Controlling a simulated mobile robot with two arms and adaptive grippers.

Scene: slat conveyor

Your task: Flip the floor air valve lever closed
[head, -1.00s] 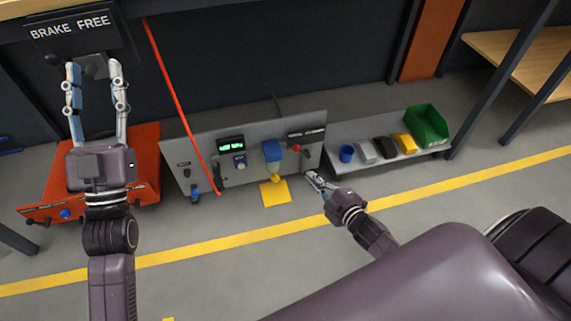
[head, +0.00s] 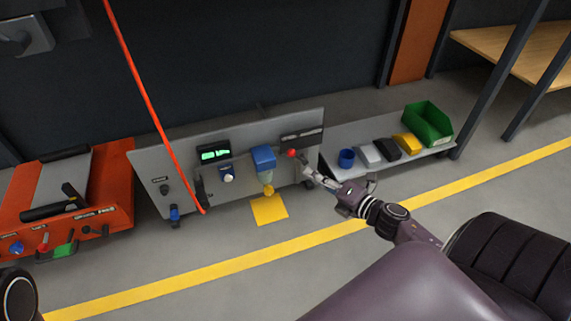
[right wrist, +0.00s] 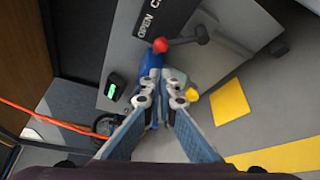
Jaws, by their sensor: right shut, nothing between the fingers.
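The air valve lever has a red ball knob (head: 292,152), which also shows in the right wrist view (right wrist: 160,45). There its dark arm runs right from the knob to a pivot, and the knob sits under the word OPEN on a dark label (right wrist: 165,15). The rest of the label is cut off. My right gripper (head: 307,170) is shut and empty, low beside the lever on the grey panel. In the right wrist view its fingertips (right wrist: 161,82) lie below the knob, with a visible gap in the picture. My left gripper is out of view.
The grey panel (head: 150,185) also carries a blue filter unit (head: 264,158), a green display (head: 215,154) and a slanting red hose (head: 150,90). A yellow floor plate (head: 269,209) lies in front. A low shelf with bins stands right, an orange unit (head: 115,190) left.

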